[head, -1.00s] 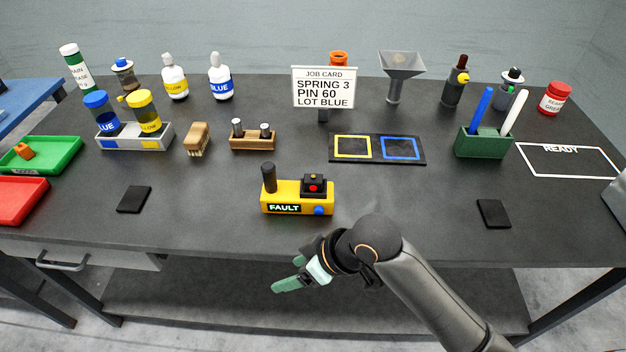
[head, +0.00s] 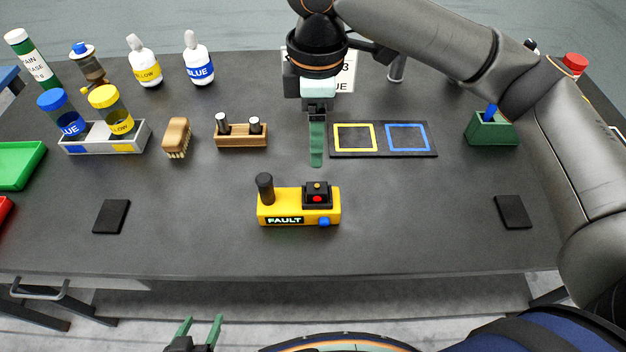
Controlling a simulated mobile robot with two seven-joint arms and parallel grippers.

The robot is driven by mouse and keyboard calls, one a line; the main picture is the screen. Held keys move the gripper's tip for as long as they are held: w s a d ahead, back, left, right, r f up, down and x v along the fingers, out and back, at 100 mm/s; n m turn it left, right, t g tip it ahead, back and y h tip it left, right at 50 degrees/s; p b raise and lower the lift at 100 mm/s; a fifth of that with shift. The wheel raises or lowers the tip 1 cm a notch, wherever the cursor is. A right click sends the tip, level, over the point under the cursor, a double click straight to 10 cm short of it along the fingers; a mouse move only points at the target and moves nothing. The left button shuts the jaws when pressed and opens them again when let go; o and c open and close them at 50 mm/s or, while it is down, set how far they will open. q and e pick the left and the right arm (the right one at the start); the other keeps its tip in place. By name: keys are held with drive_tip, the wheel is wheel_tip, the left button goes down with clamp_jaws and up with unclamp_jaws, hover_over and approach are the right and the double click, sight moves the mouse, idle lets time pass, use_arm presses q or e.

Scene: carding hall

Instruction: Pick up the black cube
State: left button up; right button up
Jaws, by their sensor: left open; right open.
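A small black cube (head: 326,188) sits on the right part of a yellow box (head: 285,208) marked FAULT. The cube has a red round spot on its front and a yellow-orange one on top. My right gripper (head: 317,162) hangs with its fingers pointing down, behind the cube in the picture and apart from it. Its fingers show edge-on; it is open and holds nothing visible. My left gripper (head: 200,332) is open and empty at the bottom edge, in front of the table.
A dark post (head: 265,187) and a blue knob (head: 324,222) are on the yellow box. Flat black pads lie left (head: 111,216) and right (head: 513,211). A two-square mat (head: 383,154) and a wooden pin holder (head: 241,139) lie behind. The table around the box is clear.

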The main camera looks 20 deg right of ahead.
sight(317, 188)
wheel_tip(317, 188, down, 12)
drive_tip(key=shift+s+d+f, duration=0.1)
drive_tip(key=shift+s+d, duration=0.05)
clamp_jaws()
idle(0.9)
